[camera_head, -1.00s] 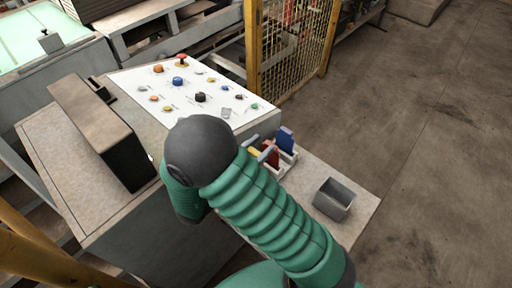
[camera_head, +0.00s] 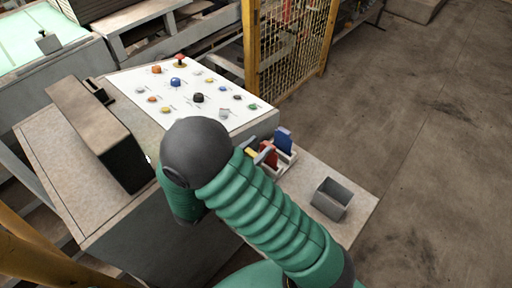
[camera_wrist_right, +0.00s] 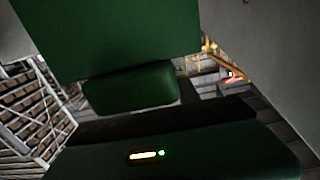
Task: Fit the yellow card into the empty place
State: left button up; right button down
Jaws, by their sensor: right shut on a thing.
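The yellow card (camera_head: 250,152) shows as a small tilted sliver at the edge of my right forearm, close to the card rack. My right gripper (camera_head: 262,153) is mostly hidden behind my own arm; only a small grey tip shows, and it is shut on the yellow card beside the rack. The pale rack (camera_head: 287,161) holds a blue card (camera_head: 284,140) standing upright and a red card (camera_head: 268,158) in front of it. My arm hides the near end of the rack, so I cannot tell if the card touches it. My left gripper is out of view.
A grey open bin (camera_head: 332,198) stands right of the rack on the low shelf. A white panel with buttons (camera_head: 190,92) lies behind. A brown box-shaped unit (camera_head: 100,125) stands at left. A yellow mesh fence (camera_head: 290,45) rises behind the console.

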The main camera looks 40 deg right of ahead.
jog(key=shift+f+b, duration=0.45)
jog(key=shift+f, duration=0.3)
jog(key=shift+r, duration=0.15)
jog(key=shift+d+r+p, duration=0.15)
jog(key=shift+r+p, duration=0.4)
jog(key=shift+p, duration=0.2)
jog(key=shift+r+p, duration=0.15)
jog(key=shift+p, duration=0.15)
jog(key=shift+f+b, duration=0.6)
jog(key=shift+f, duration=0.25)
dwell(0.6)
jog(key=shift+r, duration=0.1)
